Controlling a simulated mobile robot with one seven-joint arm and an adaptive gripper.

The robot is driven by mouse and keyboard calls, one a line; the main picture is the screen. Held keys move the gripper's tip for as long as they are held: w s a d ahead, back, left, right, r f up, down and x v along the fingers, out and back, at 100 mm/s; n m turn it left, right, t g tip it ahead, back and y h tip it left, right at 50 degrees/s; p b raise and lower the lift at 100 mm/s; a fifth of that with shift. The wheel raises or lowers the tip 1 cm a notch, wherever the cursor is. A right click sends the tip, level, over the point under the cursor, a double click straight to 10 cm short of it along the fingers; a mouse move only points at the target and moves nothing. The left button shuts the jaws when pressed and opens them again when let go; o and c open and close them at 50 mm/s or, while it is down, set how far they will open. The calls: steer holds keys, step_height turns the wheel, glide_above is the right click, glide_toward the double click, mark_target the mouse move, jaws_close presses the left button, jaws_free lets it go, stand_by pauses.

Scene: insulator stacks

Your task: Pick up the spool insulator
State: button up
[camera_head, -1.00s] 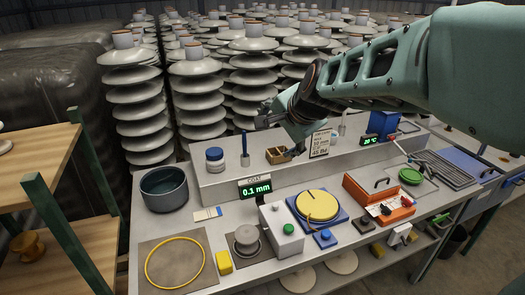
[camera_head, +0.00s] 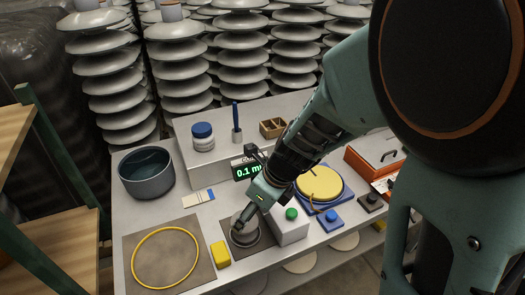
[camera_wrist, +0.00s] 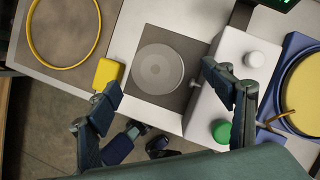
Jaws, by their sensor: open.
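A grey round piece with concentric rings (camera_head: 239,236), which I take to be the spool insulator, sits on a dark square pad on the bench. In the wrist view it shows from above as a pale disc (camera_wrist: 158,68). My gripper (camera_head: 243,219) is over it, pointing down, and partly hides it in the head view. In the wrist view my gripper (camera_wrist: 160,80) is open, with one finger on each side of the disc. The gap in height between fingertips and piece is hard to tell.
A white box with a green button (camera_head: 290,229) stands close on the right. A yellow block (camera_head: 220,254) is close on the left. A yellow ring (camera_head: 165,258) lies on a mat further left. A readout (camera_head: 249,170) stands behind.

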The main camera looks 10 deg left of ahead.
mark_target(250, 233)
steer(key=b+x, duration=0.1)
steer(key=x, duration=0.1)
steer(key=b+x, duration=0.1)
steer(key=x, duration=0.3)
steer(key=shift+s+a+f+b, duration=0.2)
steer(key=shift+a+f+b, duration=0.05)
steer(key=shift+f+b, duration=0.15)
steer(key=shift+r, duration=0.15)
steer(key=c, duration=1.8)
steer(key=shift+r, duration=0.1)
